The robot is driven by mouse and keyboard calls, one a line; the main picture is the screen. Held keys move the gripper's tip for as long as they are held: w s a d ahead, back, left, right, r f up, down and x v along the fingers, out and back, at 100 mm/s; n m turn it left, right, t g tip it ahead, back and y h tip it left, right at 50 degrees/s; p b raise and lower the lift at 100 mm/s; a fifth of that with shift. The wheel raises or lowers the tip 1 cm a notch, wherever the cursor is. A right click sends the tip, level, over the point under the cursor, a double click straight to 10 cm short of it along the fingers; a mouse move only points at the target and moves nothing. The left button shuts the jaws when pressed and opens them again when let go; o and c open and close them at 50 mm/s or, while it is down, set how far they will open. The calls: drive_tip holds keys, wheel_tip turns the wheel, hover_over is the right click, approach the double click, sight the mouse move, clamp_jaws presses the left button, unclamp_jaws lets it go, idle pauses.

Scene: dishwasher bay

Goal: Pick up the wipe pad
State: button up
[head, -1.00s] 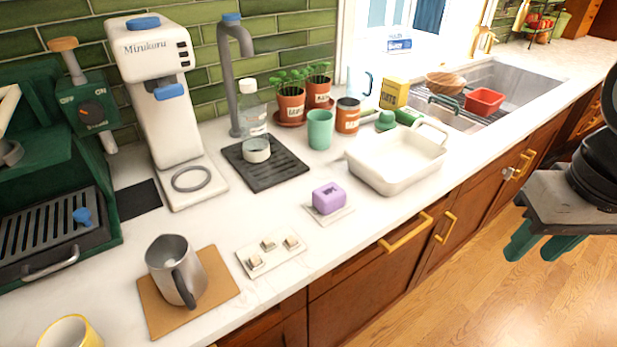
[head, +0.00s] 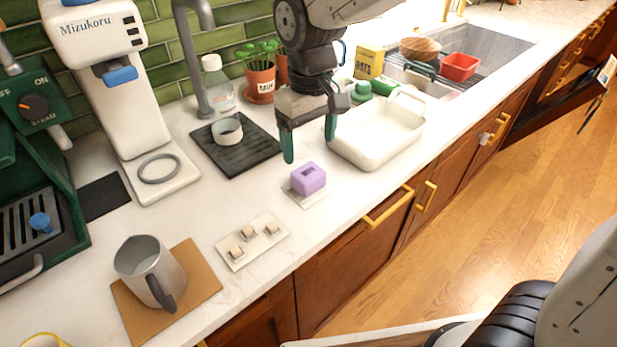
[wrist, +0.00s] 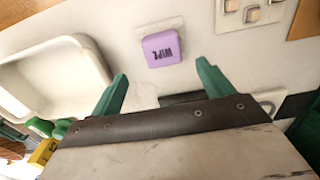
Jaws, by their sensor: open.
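The wipe pad (head: 308,179) is a small purple block on a thin pale mat (head: 297,198) near the counter's front edge. In the wrist view the wipe pad (wrist: 161,48) shows the word "WIPE" and lies beyond the fingertips, between their lines. My gripper (head: 309,145) has two green fingers pointing down above the counter, just behind the pad and apart from it. The fingers also show in the wrist view (wrist: 162,80), spread wide with nothing between them.
A white tub (head: 378,150) stands close to the right of the pad. A dark drip mat (head: 236,150) with a white ring is behind left. A small tray (head: 232,252) with several cubes and a grey pitcher (head: 148,270) are at the front left.

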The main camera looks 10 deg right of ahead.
sight(309, 171)
drive_tip(key=shift+a+f, duration=0.3)
drive_tip(key=shift+f, duration=0.15)
drive_tip(key=f, duration=0.7)
drive_tip(key=shift+s+d+f, duration=0.15)
drive_tip(key=shift+s, duration=0.05)
drive_tip(key=c, duration=1.1)
